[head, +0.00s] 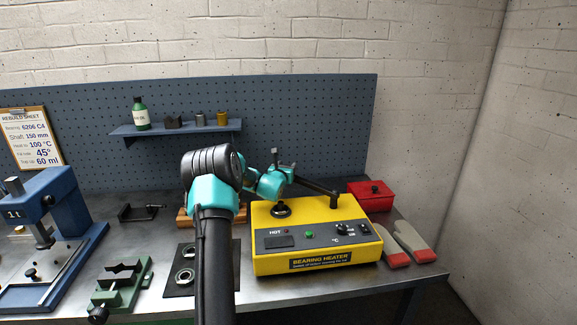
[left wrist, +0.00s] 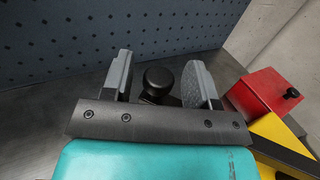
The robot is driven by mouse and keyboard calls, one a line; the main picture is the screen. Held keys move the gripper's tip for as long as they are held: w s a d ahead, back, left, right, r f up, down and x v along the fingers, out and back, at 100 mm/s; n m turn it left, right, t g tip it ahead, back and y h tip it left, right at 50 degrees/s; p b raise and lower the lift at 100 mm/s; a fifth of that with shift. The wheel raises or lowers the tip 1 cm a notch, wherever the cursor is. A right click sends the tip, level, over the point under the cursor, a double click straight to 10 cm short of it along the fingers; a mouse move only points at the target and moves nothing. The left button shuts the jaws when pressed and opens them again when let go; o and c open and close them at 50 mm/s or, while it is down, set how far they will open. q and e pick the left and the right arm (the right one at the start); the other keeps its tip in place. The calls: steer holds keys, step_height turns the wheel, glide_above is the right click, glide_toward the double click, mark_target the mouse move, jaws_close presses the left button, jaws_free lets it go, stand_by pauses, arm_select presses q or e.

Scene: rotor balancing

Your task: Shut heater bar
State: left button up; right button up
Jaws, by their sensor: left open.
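The yellow bearing heater (head: 318,264) stands on the bench. Its dark heater bar (head: 318,187) runs from the post at the heater's right back toward the left and back, swung away from the front post (head: 281,208). My left gripper (head: 278,161) is at the bar's far end, partly hidden by its own wrist. In the left wrist view my open left gripper (left wrist: 160,82) has a black knob (left wrist: 158,80) between its fingers, with gaps on both sides. The right gripper is not in view.
A red box (head: 370,196) stands right of the heater, with gloves (head: 408,243) in front of it. A blue press (head: 45,240) and a green vise (head: 121,284) are at the left. Bearings lie on a dark mat (head: 178,291). A pegboard (head: 310,120) rises behind.

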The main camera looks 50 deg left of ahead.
arm_select(q)
steer(key=shift+x, duration=1.2)
jaws_close()
